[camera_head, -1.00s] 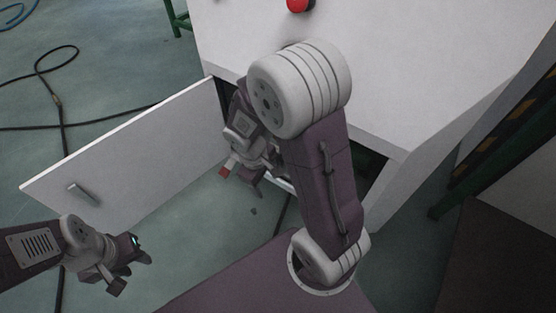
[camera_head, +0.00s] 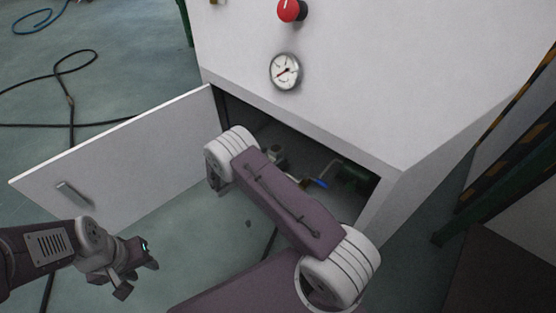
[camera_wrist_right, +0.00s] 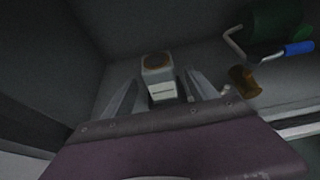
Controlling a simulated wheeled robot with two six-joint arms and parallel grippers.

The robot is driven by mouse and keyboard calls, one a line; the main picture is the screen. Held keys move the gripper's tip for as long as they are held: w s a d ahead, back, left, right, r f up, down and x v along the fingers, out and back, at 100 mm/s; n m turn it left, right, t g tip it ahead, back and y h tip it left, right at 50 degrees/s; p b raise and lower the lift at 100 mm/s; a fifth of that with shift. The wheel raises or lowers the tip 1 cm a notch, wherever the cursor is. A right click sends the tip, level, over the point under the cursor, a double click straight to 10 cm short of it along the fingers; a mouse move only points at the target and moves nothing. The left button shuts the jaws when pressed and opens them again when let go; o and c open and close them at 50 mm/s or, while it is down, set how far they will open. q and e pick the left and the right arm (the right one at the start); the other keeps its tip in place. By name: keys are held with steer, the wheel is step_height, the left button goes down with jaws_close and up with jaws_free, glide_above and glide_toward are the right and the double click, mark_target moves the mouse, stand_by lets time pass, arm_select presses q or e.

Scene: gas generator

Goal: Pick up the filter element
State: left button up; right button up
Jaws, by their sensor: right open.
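In the right wrist view, a small pale block with a round brown top (camera_wrist_right: 158,64), which looks like the filter element, stands inside the cabinet. My right gripper (camera_wrist_right: 163,92) is open, its fingers apart, with the block seen between and beyond them; I cannot tell how far off it is. A pale block (camera_head: 275,154), probably the same one, shows in the cabinet in the head view. There my right arm hides the right gripper. My left gripper (camera_head: 138,277) is empty outside the cabinet, near the open door, with its fingers apart.
The white cabinet (camera_head: 340,90) has a low opening, with its door (camera_head: 125,155) swung out to the left. Inside, right of the block, are a brass fitting (camera_wrist_right: 243,80), a blue handle (camera_wrist_right: 298,48) and a green cylinder (camera_wrist_right: 275,25). Black cable lies on the floor.

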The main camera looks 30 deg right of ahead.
steer(key=shift+w+d+f+b, duration=0.2)
steer(key=shift+d+f+b, duration=0.1)
steer(key=shift+d+f, duration=0.3)
steer(key=shift+w+d+r, duration=0.1)
steer(key=b+x, duration=0.4)
steer(key=b, duration=0.1)
steer(key=shift+d+f, duration=0.25)
steer(key=shift+f, duration=0.2)
steer(key=shift+w+d+r, duration=0.1)
steer(key=shift+d, duration=0.05)
arm_select(q)
step_height(320, 180, down, 6)
steer(key=shift+f, duration=0.25)
arm_select(e)
steer(key=shift+r, duration=0.1)
jaws_close()
arm_select(q)
steer(key=shift+r, duration=0.1)
